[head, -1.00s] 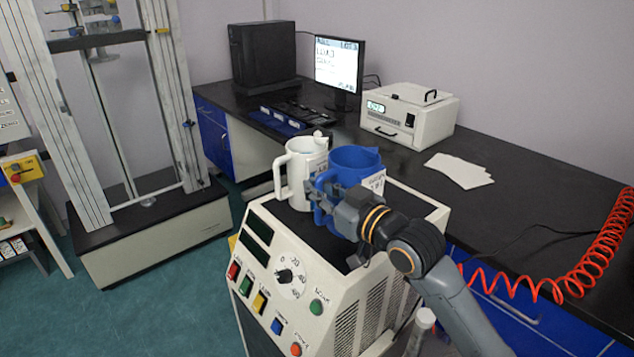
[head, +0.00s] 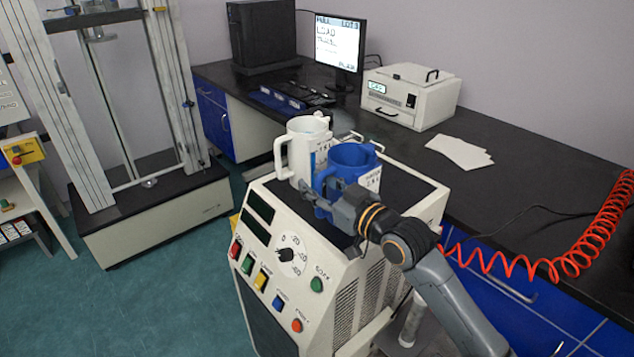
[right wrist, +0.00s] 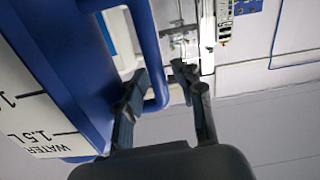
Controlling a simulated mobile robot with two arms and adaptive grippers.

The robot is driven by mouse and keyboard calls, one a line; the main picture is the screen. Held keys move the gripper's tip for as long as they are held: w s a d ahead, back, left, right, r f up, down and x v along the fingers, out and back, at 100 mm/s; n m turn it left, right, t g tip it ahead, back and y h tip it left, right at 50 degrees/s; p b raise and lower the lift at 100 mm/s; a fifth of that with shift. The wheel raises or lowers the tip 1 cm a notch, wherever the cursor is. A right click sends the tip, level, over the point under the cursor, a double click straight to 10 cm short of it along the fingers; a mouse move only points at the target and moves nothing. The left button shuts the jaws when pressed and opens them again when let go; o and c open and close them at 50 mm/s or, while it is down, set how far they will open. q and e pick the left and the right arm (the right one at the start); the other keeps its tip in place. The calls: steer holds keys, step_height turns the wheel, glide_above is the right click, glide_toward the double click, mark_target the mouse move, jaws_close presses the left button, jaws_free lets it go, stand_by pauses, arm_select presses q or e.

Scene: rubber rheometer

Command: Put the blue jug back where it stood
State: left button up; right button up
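The blue jug (head: 345,172) stands upright, as far as I can see, on the black top of the cream machine, close beside the white jug (head: 301,158). My right gripper (head: 318,200) is at the blue jug's handle side and hides part of its base. In the right wrist view the blue jug's handle (right wrist: 157,62) passes between the two fingers (right wrist: 160,78). The fingers are spread, with a gap to the handle on the right side. The jug's wall with its water label (right wrist: 28,115) fills the left. My left gripper is not in view.
The cream machine (head: 290,290) has buttons and a dial on its sloping front. Its black top (head: 408,190) is bare to the right of the jugs. Behind are a dark bench with a white box (head: 410,95), papers (head: 459,152), a monitor (head: 339,45) and a red coiled hose (head: 610,215).

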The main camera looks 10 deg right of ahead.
steer(key=b+v, duration=0.1)
steer(key=v, duration=1.1)
steer(key=shift+b, duration=0.3)
steer(key=shift+w, duration=0.1)
